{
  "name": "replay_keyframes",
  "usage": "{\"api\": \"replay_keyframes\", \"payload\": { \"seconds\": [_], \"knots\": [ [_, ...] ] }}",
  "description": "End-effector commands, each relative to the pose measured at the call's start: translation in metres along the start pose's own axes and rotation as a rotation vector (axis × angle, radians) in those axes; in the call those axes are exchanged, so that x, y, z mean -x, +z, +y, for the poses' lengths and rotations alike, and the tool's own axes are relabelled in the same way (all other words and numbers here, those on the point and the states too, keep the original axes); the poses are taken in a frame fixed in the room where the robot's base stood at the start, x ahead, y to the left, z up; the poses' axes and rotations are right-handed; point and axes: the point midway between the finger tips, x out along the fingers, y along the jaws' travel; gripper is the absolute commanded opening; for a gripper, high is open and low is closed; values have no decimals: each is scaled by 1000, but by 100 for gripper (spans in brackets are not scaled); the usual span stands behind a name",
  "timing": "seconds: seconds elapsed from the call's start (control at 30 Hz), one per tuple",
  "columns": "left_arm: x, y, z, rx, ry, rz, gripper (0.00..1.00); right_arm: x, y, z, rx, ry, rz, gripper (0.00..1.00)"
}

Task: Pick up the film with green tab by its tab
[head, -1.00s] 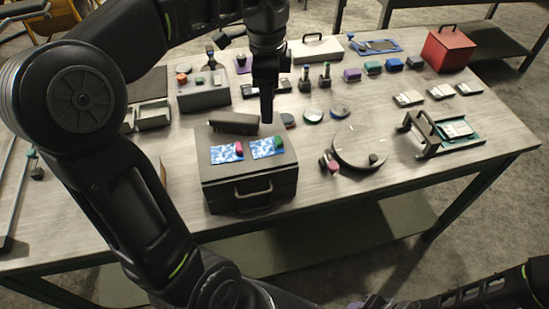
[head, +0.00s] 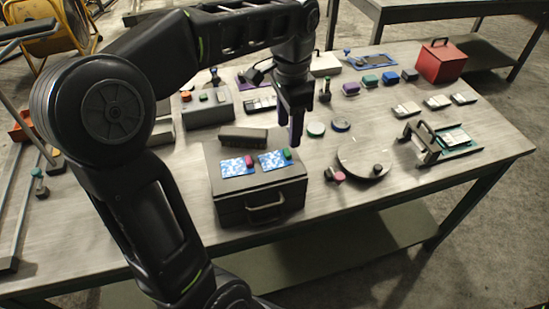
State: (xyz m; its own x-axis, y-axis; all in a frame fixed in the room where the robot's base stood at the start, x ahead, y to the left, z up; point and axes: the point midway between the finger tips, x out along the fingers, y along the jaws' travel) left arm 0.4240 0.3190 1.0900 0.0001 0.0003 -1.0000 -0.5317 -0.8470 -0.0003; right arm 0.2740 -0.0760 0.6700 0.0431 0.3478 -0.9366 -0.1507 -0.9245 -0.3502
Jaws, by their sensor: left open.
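The film with green tab (head: 272,161) lies on top of a dark grey box, a blue-and-white patterned piece. Its green tab (head: 288,154) stands at its right edge. A like film with a pink tab (head: 236,167) lies to its left on the same box. My left gripper (head: 294,138) is open and empty, pointing down just behind and above the green tab, with a gap between them in the picture. My right gripper is not in view.
The dark box (head: 240,208) has a front handle and a raised dark bar (head: 243,137) behind the films. A round turntable (head: 363,160) stands to the right. A red box (head: 442,62) is at the far right. Bare tabletop shows front right.

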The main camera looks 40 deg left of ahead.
Motion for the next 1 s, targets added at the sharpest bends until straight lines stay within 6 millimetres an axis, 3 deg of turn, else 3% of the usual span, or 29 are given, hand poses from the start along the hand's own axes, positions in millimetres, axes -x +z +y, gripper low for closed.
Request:
{"api": "replay_keyframes", "payload": {
  "seconds": [0.13, 0.5, 0.8, 1.0],
  "knots": [
    [-13, 0, 0, 0, 1, -1, 53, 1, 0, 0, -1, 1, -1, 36],
    [-18, 0, 0, 0, 1, -2, 53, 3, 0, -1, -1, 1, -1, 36],
    [-58, -3, 1, -1, 2, -4, 53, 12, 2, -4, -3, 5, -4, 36],
    [-67, -3, 1, 0, 0, 0, 53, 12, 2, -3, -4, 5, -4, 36]
  ]
}}
